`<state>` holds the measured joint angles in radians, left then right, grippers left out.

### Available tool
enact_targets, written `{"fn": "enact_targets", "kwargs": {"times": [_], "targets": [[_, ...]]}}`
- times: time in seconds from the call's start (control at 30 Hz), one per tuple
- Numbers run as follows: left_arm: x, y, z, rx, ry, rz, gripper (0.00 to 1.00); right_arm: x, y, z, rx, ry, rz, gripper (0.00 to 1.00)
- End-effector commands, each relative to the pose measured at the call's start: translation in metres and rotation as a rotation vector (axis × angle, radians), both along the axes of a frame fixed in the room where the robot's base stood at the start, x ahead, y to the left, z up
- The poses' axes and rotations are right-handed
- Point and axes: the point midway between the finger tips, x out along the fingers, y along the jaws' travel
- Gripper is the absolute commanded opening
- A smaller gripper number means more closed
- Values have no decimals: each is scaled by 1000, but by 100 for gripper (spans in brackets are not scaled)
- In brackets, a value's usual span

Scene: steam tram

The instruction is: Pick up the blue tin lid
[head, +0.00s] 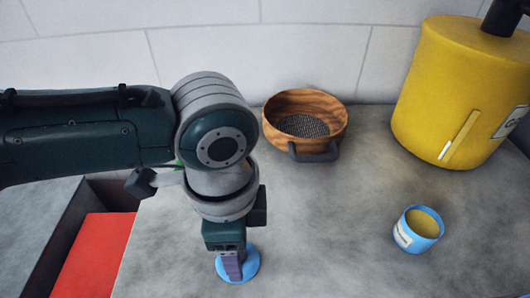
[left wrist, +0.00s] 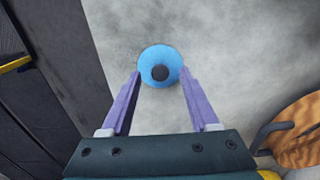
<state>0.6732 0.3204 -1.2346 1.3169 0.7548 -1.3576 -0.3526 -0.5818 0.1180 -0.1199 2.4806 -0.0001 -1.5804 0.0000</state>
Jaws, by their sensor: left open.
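The blue tin lid (head: 251,267) is a round blue disc lying on the grey counter at the bottom of the head view, partly hidden behind my left gripper (head: 232,268). In the left wrist view the lid (left wrist: 160,54) shows whole, with a dark round knob (left wrist: 160,73) at its middle. My left gripper (left wrist: 160,82) is open and points down at the lid. Its two purple fingers stand on either side of the lid's near part, with nothing held between them. How far the fingertips are above the counter is hard to tell. My right gripper is not in view.
A blue tin (head: 421,225) with yellowish contents stands open on the counter (head: 330,220) at right. A wooden sieve (head: 335,121) is at the back by the tiled wall. A large yellow canister (head: 435,95) stands back right. A red surface (head: 95,255) lies beyond the counter's left edge.

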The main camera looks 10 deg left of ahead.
Motion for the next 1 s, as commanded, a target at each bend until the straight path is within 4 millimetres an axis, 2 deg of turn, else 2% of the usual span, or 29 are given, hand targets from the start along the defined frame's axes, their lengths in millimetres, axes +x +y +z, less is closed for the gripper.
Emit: {"fn": "enact_targets", "kwargs": {"times": [0.07,0.3,0.83,1.0], "targets": [[0,0,-7,1,0,0,61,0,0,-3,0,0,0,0],[0,0,-7,-1,0,-1,60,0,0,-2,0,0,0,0],[0,0,-6,0,0,0,0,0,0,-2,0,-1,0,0],[0,0,-6,0,0,0,0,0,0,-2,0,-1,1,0]]}}
